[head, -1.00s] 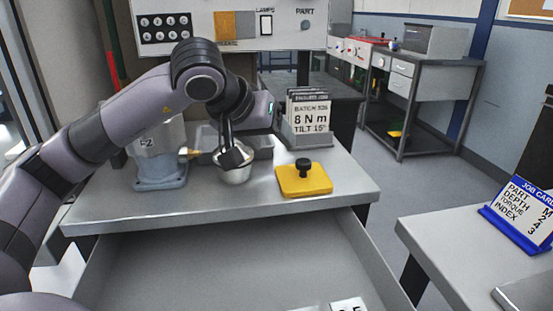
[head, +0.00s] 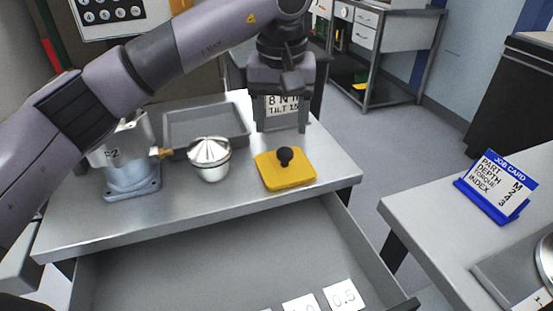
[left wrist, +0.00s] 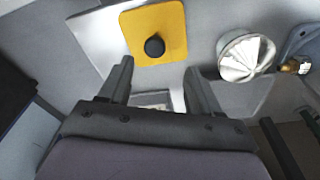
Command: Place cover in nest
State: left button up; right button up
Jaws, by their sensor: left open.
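A yellow square plate with a black knob (head: 272,174), which may be the cover, lies flat on the grey bench. It also shows in the left wrist view (left wrist: 172,22). My left gripper (head: 282,130) is open and empty, pointing down just behind the plate. In the left wrist view, its fingers (left wrist: 158,70) are spread, with the plate beyond their tips. A round metal cup with a shiny fluted domed top (head: 209,158) stands left of the plate, apart from the gripper. I cannot tell which thing is the nest. My right gripper is not in view.
A housing with a brass fitting (head: 132,172) stands at left, and an empty grey tray (head: 206,142) behind the cup. A card holder (head: 283,104) is partly hidden behind my left gripper. An open drawer (head: 225,250) juts out below. A blue job card (head: 493,188) stands on the right table.

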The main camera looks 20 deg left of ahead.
aim_at(285, 151)
pick_arm(q)
jog(key=f, duration=0.6)
jog(key=shift+w+d+f, duration=0.2)
jog(key=shift+w+d, duration=0.15)
grip_shut()
jog(key=shift+r, duration=0.15)
